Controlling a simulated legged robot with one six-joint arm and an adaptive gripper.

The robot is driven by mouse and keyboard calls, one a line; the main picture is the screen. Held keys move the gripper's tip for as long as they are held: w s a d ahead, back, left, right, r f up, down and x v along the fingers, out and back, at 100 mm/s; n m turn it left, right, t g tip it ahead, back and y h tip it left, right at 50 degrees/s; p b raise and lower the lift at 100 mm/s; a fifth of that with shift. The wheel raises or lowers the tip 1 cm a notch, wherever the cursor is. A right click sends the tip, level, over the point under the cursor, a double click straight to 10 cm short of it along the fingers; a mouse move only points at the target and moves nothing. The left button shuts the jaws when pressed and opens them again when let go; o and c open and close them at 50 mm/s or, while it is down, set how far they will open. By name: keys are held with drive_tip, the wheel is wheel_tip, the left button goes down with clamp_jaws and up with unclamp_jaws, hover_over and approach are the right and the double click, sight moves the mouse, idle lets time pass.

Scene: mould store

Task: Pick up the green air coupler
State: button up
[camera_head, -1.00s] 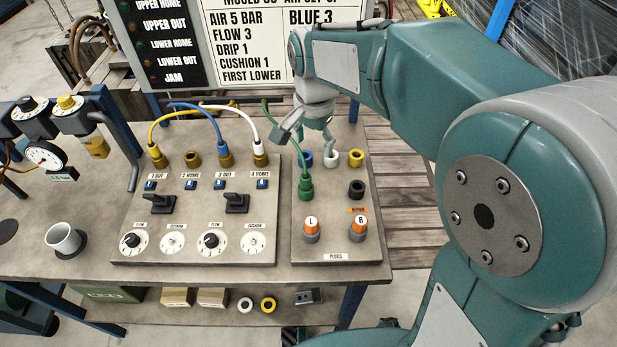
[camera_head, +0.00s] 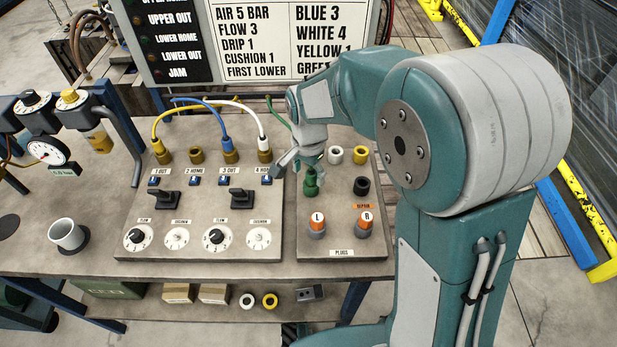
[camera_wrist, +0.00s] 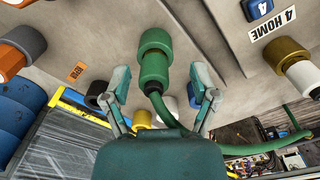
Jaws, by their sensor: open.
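The green air coupler (camera_head: 311,181) stands in its socket on the right-hand panel, with a green hose attached. In the wrist view the coupler (camera_wrist: 155,68) lies between the two open fingers of my gripper (camera_wrist: 163,85), one finger on each side and gaps between. In the head view my gripper (camera_head: 300,165) is just above and behind the coupler, its lower part partly hiding the coupler's top and hose. The blue socket behind is mostly hidden by my gripper.
Yellow, blue and white hoses plug into the panel at left, the white coupler (camera_head: 264,147) nearest.

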drive_tip(key=shift+d+f, duration=0.1)
drive_tip(key=shift+f, duration=0.15)
drive_tip(key=shift+d, duration=0.3)
clamp_jaws()
drive_tip(key=shift+a, duration=0.15)
drive_tip(key=shift+r, duration=0.1)
